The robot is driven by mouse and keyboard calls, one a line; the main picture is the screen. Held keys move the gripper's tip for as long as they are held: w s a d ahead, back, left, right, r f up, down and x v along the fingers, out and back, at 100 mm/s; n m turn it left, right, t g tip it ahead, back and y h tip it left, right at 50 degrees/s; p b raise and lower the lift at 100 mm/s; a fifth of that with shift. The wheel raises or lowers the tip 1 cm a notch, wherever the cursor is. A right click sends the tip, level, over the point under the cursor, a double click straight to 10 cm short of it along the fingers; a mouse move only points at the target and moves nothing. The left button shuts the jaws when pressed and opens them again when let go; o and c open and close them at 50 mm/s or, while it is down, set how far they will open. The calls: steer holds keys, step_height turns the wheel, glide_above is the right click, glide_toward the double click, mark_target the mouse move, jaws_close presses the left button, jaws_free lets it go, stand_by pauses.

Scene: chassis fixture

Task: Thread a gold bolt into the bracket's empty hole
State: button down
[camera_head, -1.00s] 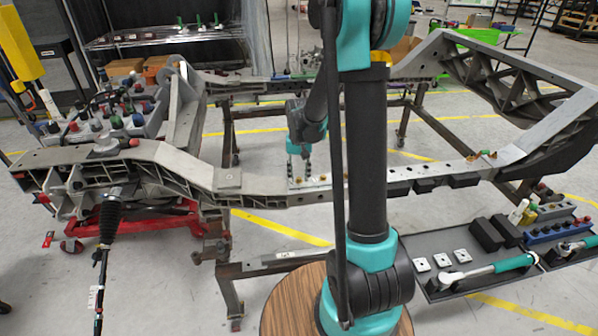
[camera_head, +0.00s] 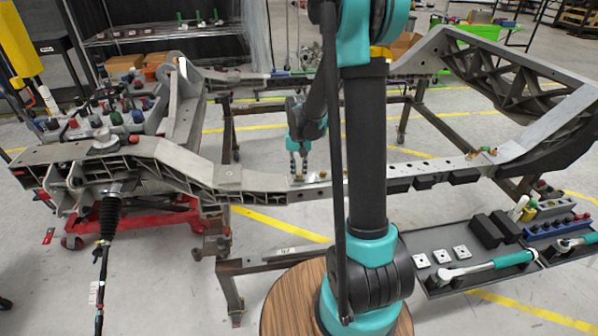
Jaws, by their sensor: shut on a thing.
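My gripper (camera_head: 298,176) points down at the chassis rail (camera_head: 254,180), left of my arm's dark upright link. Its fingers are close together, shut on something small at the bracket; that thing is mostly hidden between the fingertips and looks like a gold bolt. The bracket (camera_head: 311,184) is a light metal plate on top of the rail, partly covered by the fingers and my arm. A small gold bolt (camera_head: 323,176) shows on the bracket just right of the fingers. The empty hole cannot be made out.
My upright link blocks part of the rail. A dark tray (camera_head: 432,243) at the lower right holds square plates (camera_head: 444,256) and a teal-handled torque wrench (camera_head: 487,267). Small gold parts (camera_head: 471,155) sit on the rail further right. Bottles (camera_head: 522,211) stand behind the tray.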

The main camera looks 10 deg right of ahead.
steer(key=m, duration=0.6)
steer(key=shift+f, duration=0.1)
steer(key=m, duration=0.6)
steer(key=shift+m, duration=0.3)
steer(key=c, duration=1.4)
jaws_free()
step_height(320, 180, up, 9)
